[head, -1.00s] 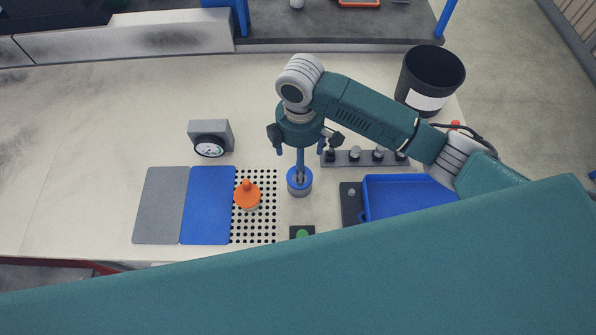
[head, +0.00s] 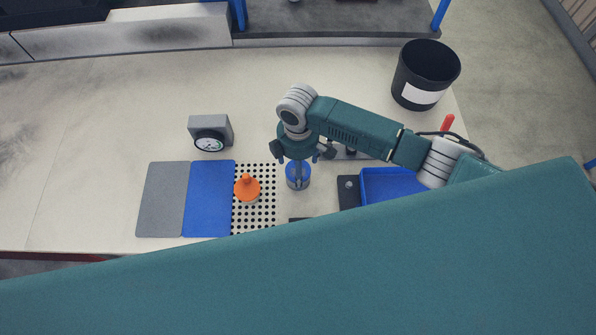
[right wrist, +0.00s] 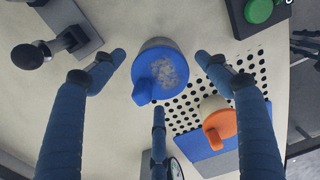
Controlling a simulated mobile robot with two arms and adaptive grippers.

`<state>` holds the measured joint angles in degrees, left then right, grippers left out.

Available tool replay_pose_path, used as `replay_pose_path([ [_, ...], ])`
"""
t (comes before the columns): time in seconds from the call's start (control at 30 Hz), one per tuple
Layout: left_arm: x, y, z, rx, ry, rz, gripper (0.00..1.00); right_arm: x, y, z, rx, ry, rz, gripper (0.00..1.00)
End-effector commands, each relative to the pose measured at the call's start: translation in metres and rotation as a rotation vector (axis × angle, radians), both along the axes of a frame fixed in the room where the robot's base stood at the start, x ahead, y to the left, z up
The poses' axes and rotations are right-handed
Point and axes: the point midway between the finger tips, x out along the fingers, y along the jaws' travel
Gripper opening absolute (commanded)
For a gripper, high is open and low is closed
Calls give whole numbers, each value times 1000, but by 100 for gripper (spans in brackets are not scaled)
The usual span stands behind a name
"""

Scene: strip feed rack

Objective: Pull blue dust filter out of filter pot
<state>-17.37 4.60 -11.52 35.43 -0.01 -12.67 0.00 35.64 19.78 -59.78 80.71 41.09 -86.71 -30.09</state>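The blue dust filter (right wrist: 163,70) sits in the top of a short grey filter pot (right wrist: 158,43). Its top has a grey dusty patch and a raised blue tab. In the head view the filter (head: 304,172) is partly covered by my gripper. My right gripper (head: 298,166) points down over it. In the right wrist view its three blue fingers (right wrist: 160,65) are spread around the filter, with gaps visible at the sides, and hold nothing. My left gripper is not in view.
An orange-capped piece (head: 247,188) stands left of the pot on a perforated plate (head: 265,212). Blue (head: 208,200) and grey mats (head: 162,200) lie further left. A gauge (head: 210,132) stands behind. A blue tray (head: 385,184) and black bin (head: 426,75) are at right.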

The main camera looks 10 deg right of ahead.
Motion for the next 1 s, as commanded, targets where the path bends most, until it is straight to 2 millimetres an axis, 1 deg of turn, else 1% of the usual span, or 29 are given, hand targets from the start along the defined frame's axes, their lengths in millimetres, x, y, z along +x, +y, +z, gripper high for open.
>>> replay_pose_path([
  [0.03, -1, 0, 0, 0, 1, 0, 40, 0, 0, 0, 0, 0, 0, 59],
  [0.1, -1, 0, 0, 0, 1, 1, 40, 0, 0, 0, 0, 0, 0, 45],
  [0.17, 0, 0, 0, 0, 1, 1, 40, 0, 0, 0, 0, 0, 0, 33],
  [0.2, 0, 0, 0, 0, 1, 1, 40, 0, 0, 0, 0, 0, 0, 29],
  [0.47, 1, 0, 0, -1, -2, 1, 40, 1, 0, 2, 1, -1, 0, 29],
  [0.57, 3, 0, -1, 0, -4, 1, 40, 1, 0, 5, 2, -2, 0, 29],
  [0.67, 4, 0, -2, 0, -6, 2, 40, 2, 1, 14, 1, -3, 1, 29],
  [0.77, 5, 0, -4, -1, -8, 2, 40, 1, 1, 27, 2, -4, 1, 29],
  [0.87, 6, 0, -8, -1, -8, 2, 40, 2, 1, 45, 3, -6, 1, 29],
  [1.0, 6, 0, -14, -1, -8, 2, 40, 3, 1, 78, 4, -7, 1, 29],
])
